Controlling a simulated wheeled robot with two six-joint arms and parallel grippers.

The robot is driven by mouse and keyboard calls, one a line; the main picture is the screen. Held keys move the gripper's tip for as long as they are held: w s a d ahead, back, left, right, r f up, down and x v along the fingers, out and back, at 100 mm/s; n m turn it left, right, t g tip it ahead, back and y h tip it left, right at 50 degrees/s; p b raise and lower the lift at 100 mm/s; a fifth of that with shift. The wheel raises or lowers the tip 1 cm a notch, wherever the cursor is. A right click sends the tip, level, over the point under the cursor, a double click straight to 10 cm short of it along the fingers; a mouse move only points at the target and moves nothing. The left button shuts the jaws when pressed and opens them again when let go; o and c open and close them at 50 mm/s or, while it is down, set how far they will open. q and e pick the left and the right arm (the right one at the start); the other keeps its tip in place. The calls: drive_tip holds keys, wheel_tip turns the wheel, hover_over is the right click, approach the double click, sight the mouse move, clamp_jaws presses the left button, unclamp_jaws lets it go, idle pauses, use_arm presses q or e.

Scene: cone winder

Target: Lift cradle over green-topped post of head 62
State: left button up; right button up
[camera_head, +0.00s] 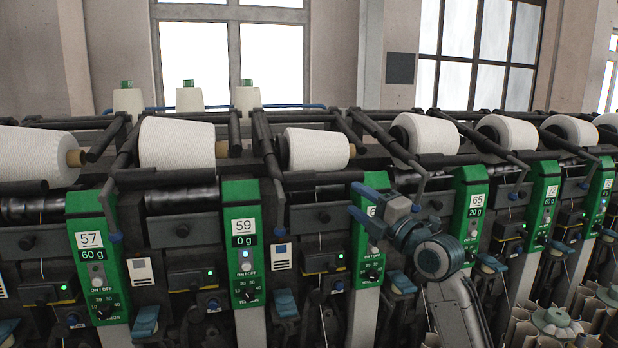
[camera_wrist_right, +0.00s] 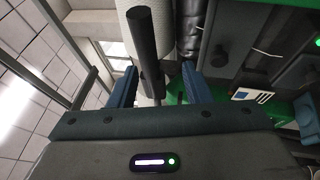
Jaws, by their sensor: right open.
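The green post of head 62 (camera_head: 363,258) stands in the middle right of the head view. Its number label is mostly hidden behind my right gripper, with only a 6 readable. The cradle's dark horizontal bar (camera_head: 322,179) lies in front of a white cone (camera_head: 318,149), to the left of the post top. My right gripper (camera_head: 358,203) is open at the post's upper part, its fingers pointing left. In the right wrist view, a dark bar (camera_wrist_right: 146,50) runs between the two blue fingers, with gaps beside it. I cannot tell whether it touches either finger. My left gripper is not in view.
Green posts 59 (camera_head: 243,262) and 65 (camera_head: 468,215) stand on either side. Dark cradle arms with blue tips hang between heads, one (camera_head: 392,147) close above my right wrist. More white cones line the row. Bobbins (camera_head: 557,322) stand at lower right.

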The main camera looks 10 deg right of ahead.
sight(332, 174)
drive_tip(key=shift+w+r+p, duration=0.3)
drive_tip(key=shift+r, duration=0.55)
drive_tip(key=w, duration=0.1)
drive_tip(key=w+a+r+p, duration=0.1)
drive_tip(key=p, duration=0.1)
drive_tip(key=shift+w+a+r, duration=0.3)
drive_tip(key=shift+w+r, duration=0.1)
drive_tip(key=x, duration=0.2)
drive_tip(key=p+x, duration=0.1)
drive_tip(key=shift+w+a+f, duration=0.15)
drive_tip(key=shift+w+f, duration=0.1)
drive_tip(key=shift+w, duration=0.1)
drive_tip(key=shift+p+x, duration=0.4)
drive_tip(key=shift+x, duration=0.5)
drive_tip(key=shift+c, duration=1.1)
drive_tip(key=c, duration=0.7)
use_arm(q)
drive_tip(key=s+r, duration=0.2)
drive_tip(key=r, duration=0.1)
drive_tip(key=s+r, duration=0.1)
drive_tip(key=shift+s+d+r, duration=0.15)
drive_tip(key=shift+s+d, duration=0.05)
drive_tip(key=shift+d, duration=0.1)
use_arm(e)
clamp_jaws()
